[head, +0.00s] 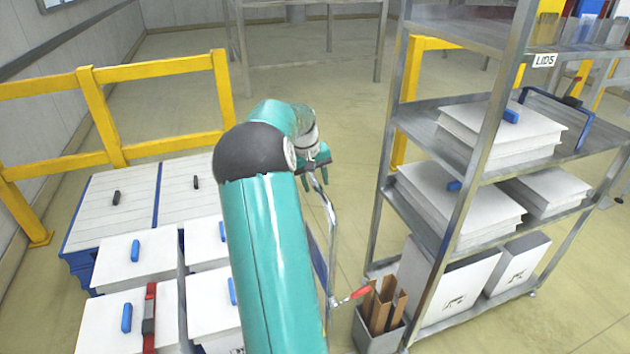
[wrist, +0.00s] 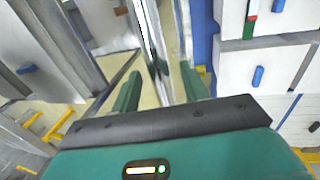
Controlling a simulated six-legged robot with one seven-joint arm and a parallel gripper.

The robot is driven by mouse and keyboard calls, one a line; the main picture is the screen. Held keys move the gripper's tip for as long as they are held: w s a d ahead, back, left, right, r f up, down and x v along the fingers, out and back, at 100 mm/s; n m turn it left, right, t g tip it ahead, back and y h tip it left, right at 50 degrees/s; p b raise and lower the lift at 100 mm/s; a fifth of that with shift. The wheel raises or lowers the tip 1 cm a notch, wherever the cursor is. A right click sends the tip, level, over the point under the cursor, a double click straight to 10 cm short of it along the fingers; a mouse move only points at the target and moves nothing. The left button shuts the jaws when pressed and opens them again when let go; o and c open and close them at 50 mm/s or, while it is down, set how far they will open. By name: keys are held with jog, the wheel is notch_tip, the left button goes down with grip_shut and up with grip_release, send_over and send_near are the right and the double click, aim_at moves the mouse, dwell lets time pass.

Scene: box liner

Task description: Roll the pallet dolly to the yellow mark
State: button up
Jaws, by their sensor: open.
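A bent metal push handle (head: 331,235) rises right of my arm; it appears to belong to the pallet dolly. The dolly's base is mostly hidden behind my arm, with a blue edge (head: 319,262) beside the handle. White boxes with blue handles (head: 137,257) stand left of my arm; I cannot tell whether all are on the dolly. My gripper (head: 316,172) is at the top of the handle. In the wrist view, my gripper (wrist: 160,80) is open, with the metal tube (wrist: 152,42) running between its green fingers. No yellow floor mark is distinguishable.
A metal shelf rack (head: 465,190) with white lids and boxes stands close on the right. A grey bin (head: 379,333) with brown pieces sits at its foot, by a red lever (head: 352,297). Yellow railings (head: 150,67) close off the left. Open floor (head: 340,110) lies ahead.

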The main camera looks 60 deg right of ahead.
grip_shut()
jog(key=shift+w+a, duration=0.45)
jog(key=shift+w, duration=0.05)
grip_release()
jog(key=shift+a, duration=0.1)
jog(key=shift+s, duration=0.15)
notch_tip(320, 180, up, 14)
jog(key=w+a, duration=0.1)
jog(key=w, duration=0.1)
jog(key=shift+a+f, duration=0.2)
jog(key=shift+a, duration=0.1)
